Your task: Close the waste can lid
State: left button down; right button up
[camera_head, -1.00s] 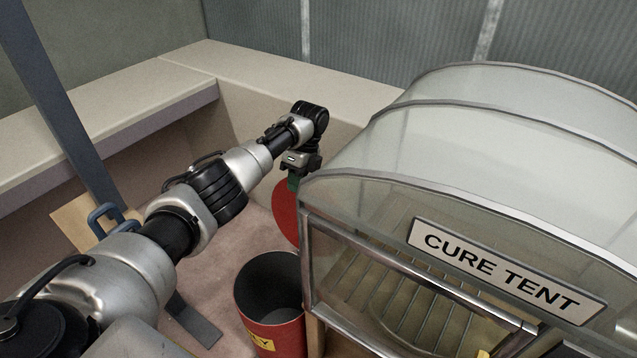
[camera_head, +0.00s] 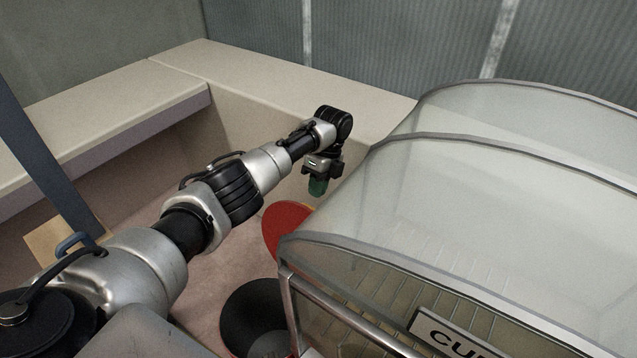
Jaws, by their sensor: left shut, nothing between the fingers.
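The red waste can's lid (camera_head: 284,226) stands raised behind the can, partly hidden by the cure tent. The can's dark open mouth (camera_head: 252,318) shows at the bottom of the view; the rest of the can is mostly cut off or hidden. My left arm reaches in from the left over the floor. My left gripper (camera_head: 317,187) points down, with green fingertips, shut and empty. In the picture it is above and to the right of the lid, apart from it. My right gripper is not in view.
The clear cure tent (camera_head: 470,210) with a metal frame fills the right side, close to my left gripper. A pale bench ledge (camera_head: 120,105) runs along the left and back walls. A blue-grey post (camera_head: 45,160) stands at the left.

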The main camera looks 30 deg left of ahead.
pick_arm(q)
jog(key=x, duration=0.6)
jog(key=shift+f, duration=0.4)
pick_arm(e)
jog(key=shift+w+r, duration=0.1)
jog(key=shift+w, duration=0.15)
pick_arm(q)
jog(key=shift+s, duration=0.15)
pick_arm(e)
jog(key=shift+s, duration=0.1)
